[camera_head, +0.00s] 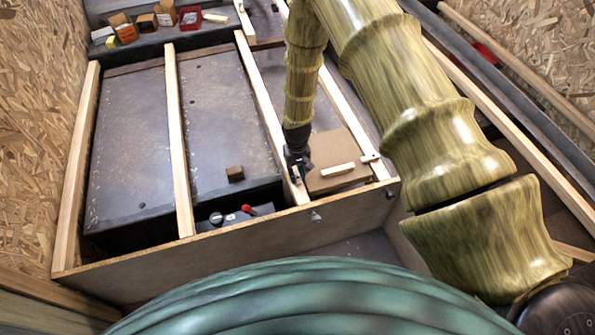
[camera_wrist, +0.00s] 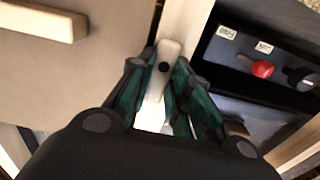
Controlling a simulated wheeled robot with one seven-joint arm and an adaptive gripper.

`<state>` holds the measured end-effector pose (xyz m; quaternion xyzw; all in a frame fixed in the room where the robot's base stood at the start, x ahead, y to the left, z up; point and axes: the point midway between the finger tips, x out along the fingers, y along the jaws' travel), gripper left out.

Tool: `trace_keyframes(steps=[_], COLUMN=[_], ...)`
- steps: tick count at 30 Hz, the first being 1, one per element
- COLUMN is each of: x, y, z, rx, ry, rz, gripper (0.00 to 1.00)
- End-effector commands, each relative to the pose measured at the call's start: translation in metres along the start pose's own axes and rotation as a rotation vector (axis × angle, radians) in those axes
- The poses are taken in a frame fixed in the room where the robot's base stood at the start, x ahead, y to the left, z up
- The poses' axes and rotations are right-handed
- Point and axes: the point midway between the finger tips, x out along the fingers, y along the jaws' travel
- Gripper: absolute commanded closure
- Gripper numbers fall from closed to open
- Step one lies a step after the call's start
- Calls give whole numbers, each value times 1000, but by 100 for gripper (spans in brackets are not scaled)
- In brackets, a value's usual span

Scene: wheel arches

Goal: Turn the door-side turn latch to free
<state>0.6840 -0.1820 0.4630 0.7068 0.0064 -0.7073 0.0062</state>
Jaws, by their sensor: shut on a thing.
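A pale turn latch (camera_wrist: 164,58) with a dark pivot dot sits on a light wooden slat (camera_wrist: 188,18) in the wrist view. It lies roughly in line with the slat. My gripper (camera_wrist: 161,80) has its teal fingers closed on either side of it, hiding part of its length. In the head view my gripper (camera_head: 297,172) is at the slat's near end, covering most of this latch. A brown panel (camera_head: 324,146) with a pale wooden handle (camera_head: 338,170) lies right of it. A second turn latch (camera_head: 370,157) sits on the slat at the panel's right.
Left of the gripper is a dark box top (camera_head: 215,130) with a small brown block (camera_head: 235,173). A dark control face with a red knob (camera_head: 249,209) lies below it. A wooden front board (camera_head: 270,228) runs across. Small boxes (camera_head: 147,22) stand at the back.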

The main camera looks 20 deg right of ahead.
Motion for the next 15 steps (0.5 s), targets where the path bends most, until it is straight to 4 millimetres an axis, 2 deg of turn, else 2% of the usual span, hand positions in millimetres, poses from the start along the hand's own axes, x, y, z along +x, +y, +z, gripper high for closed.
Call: trace_keyframes(steps=[15], x=[0], y=[0], z=[0], rx=[-33], ry=[1], rz=[0], gripper=[100])
